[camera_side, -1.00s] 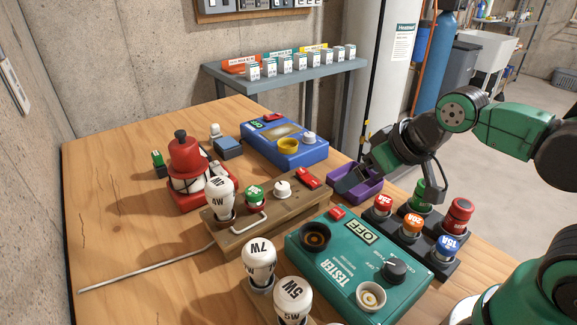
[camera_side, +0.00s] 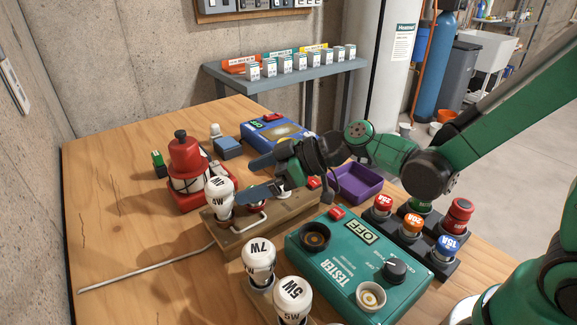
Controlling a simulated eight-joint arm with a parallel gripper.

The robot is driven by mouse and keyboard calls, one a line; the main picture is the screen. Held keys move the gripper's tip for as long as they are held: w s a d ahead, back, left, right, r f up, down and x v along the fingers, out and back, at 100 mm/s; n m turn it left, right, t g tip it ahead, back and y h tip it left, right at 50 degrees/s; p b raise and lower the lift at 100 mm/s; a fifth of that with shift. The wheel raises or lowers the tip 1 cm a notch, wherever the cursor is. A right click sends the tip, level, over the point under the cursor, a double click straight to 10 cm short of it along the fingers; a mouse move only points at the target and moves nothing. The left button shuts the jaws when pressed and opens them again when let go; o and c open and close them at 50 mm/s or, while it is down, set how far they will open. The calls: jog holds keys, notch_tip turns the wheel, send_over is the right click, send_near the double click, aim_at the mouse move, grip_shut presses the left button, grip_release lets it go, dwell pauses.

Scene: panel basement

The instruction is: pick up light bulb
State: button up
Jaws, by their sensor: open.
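A white light bulb marked 4W (camera_side: 219,195) stands in a socket at the left end of the wooden board (camera_side: 247,235). Two more white bulbs, marked 7W (camera_side: 258,257) and 5W (camera_side: 292,295), stand upright in holders at the front. My gripper (camera_side: 243,178) is open, its fingers pointing left beside the 4W bulb, with one finger farther back and one nearer. It holds nothing, and I cannot tell whether a finger touches the bulb.
A green tester box (camera_side: 345,275) stands front right, with colored fuses (camera_side: 411,223) in black holders behind it. A red lantern (camera_side: 186,160) stands left of the board. A purple tray (camera_side: 357,183) and blue device (camera_side: 265,128) are behind.

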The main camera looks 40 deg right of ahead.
aim_at(230, 185)
jog(key=shift+w+a+f+n+y, duration=0.4)
jog(key=shift+w+a+n+y, duration=0.1)
jog(key=shift+a, duration=0.2)
jog(key=shift+x, duration=2.5)
jog(key=c, duration=1.4)
jog(key=shift+r, duration=0.1)
notch_tip(230, 185, up, 20)
jog(key=shift+d, duration=0.1)
